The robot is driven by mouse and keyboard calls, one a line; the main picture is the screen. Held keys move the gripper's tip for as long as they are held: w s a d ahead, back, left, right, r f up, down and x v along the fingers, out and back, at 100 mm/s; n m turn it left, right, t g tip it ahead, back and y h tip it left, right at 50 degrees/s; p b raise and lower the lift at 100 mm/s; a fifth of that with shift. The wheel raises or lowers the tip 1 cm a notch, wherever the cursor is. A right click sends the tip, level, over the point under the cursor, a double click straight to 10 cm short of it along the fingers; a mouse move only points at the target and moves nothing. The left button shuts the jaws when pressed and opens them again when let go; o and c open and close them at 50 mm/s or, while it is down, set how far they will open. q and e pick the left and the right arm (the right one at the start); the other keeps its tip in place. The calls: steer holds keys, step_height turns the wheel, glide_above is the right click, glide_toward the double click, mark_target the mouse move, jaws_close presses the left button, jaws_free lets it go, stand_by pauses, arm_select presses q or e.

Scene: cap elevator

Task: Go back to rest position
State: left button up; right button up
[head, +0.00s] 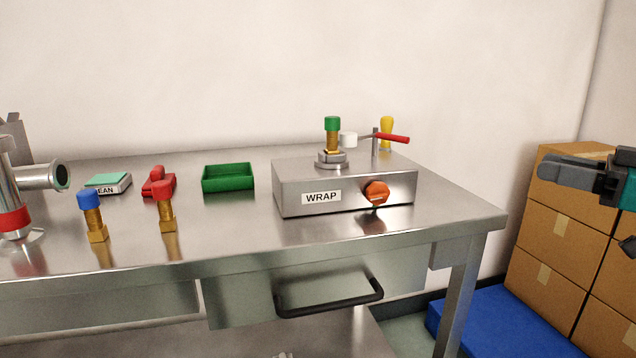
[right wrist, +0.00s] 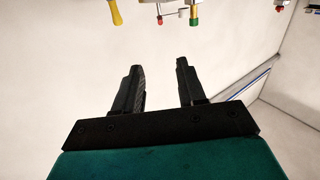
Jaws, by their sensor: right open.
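My right gripper (head: 562,170) is at the right edge of the head view, right of the table and in front of stacked cardboard boxes. In the right wrist view its two dark fingers (right wrist: 158,66) stand apart with nothing between them. The steel table (head: 420,245) is to its left, with clear air between. My left gripper does not show in the head view.
On the table, the WRAP box (head: 290,193) carries a green-capped bottle (head: 332,135). A green tray (head: 228,178), blue-capped bottle (head: 90,215) and red-capped bottle (head: 164,207) stand left. Cardboard boxes (head: 560,225) and a blue platform (head: 500,320) are right.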

steer(key=s+a+f+m+g+h, duration=0.1)
steer(key=a+f+m+h, duration=0.35)
steer(key=f, duration=1.15)
steer(key=s+a+f+m+g+h, duration=0.15)
steer(key=a+f, duration=0.55)
steer(key=f, duration=0.8)
steer(key=s+a+f+h, duration=0.3)
steer(key=s+a+f, duration=0.75)
steer(key=s, duration=0.35)
steer(key=s+a+r+p, duration=0.1)
steer(key=s+a, duration=0.1)
steer(key=s, duration=0.2)
arm_select(q)
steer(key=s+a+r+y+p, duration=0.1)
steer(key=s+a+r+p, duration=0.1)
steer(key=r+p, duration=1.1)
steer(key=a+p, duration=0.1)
steer(key=p, duration=0.4)
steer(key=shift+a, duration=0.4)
arm_select(e)
steer(key=s+d+r+h, duration=0.1)
steer(key=d+r, duration=0.2)
steer(key=r, duration=0.9)
steer(key=shift+s+d+m+h, duration=0.2)
steer(key=shift+d+m+h, duration=0.2)
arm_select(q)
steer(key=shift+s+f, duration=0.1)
arm_select(e)
steer(key=shift+t, duration=0.25)
